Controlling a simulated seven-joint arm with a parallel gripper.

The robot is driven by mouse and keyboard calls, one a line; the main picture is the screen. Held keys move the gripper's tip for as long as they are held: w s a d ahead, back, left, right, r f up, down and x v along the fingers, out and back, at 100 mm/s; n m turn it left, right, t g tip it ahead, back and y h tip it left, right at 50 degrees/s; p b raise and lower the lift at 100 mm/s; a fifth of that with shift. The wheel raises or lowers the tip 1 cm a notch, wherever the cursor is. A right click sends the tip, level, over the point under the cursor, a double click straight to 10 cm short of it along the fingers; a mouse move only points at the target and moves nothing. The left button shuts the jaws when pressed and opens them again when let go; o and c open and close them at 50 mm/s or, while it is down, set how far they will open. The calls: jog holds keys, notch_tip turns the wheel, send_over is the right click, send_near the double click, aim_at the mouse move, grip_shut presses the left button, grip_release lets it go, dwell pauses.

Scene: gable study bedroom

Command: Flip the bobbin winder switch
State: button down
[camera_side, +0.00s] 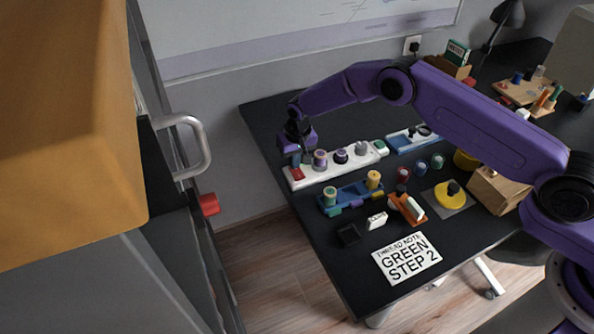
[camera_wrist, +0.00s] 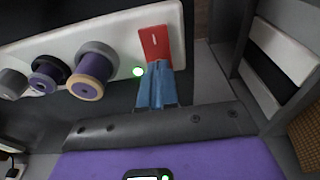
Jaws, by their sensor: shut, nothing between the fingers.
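The red switch (camera_wrist: 155,44), with a white line mark, sits at the end of a long white unit (camera_wrist: 117,29) in the wrist view. In the side view the red switch (camera_side: 297,174) is at the left end of the white unit (camera_side: 319,177). My gripper (camera_wrist: 161,66) has its blue fingers shut with nothing between them. The fingertips overlap the lower end of the red switch in the wrist view; I cannot tell whether they touch it. In the side view my gripper (camera_side: 299,158) is just above that end.
Several spools, such as a purple one (camera_side: 320,160), stand along the white unit. A blue rack (camera_side: 347,195) with spools is in front. A card (camera_side: 407,259) reading "THREAD NOTE GREEN STEP 2" lies near the front edge. The dark table (camera_side: 268,118) is clear at back left.

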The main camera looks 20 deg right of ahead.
jog(key=shift+f, duration=0.25)
jog(key=shift+r, duration=3.5)
